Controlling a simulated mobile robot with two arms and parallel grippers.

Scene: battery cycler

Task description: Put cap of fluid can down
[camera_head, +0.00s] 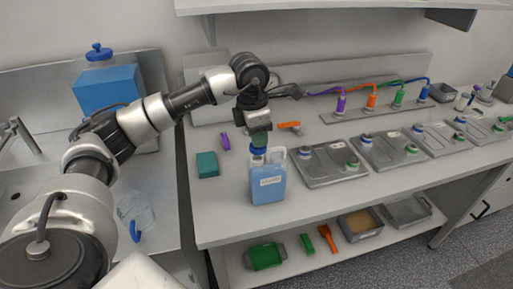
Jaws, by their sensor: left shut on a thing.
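The fluid can (268,187), a light blue jug with a white label and a pale handle, stands upright near the front edge of the bench. My left gripper (259,141) points down over the left part of the can's top. It is shut on the blue cap (258,151), which is at the can's neck. I cannot tell whether the cap rests on the neck or is just above it. My right gripper is not in view.
A teal block (207,164) and a purple piece (225,141) lie left of the can. An orange tool (289,125) lies behind it. Metal trays (330,176) with small capped fittings fill the bench to the right. A lower shelf (295,270) holds bins and tools.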

